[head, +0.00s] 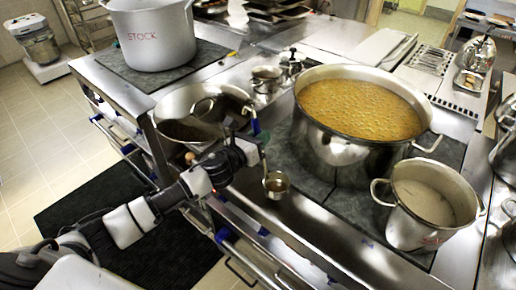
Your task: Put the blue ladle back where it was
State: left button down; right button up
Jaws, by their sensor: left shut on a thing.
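My left gripper (257,149) is shut on the blue ladle. The ladle's blue handle end (256,128) sticks up above the gripper, and its metal bowl (277,184) hangs below, with something brownish in it. The bowl is over the front part of the steel stove top, to the front left of a large pot (345,153) full of yellow-brown soup. The ladle is apart from that pot. Part of its handle is hidden by the gripper. My right gripper is not in view.
A wide steel pan (177,131) stands left of the gripper, close to my arm. A smaller pot (402,231) with pale liquid stands right of the large pot. A pot marked STOCK (153,45) is at the back left. Small pots (267,78) stand behind the gripper.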

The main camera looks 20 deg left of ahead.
pick_arm(q)
jog(key=shift+s+a+f, duration=0.1)
jog(key=shift+a+f, duration=0.05)
jog(key=shift+a, duration=0.15)
notch_tip(320, 180, down, 4)
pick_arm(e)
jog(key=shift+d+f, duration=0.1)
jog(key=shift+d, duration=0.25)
pick_arm(q)
jog(key=shift+f, duration=0.1)
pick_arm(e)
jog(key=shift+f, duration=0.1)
pick_arm(q)
jog(key=c, duration=1.1)
grip_release()
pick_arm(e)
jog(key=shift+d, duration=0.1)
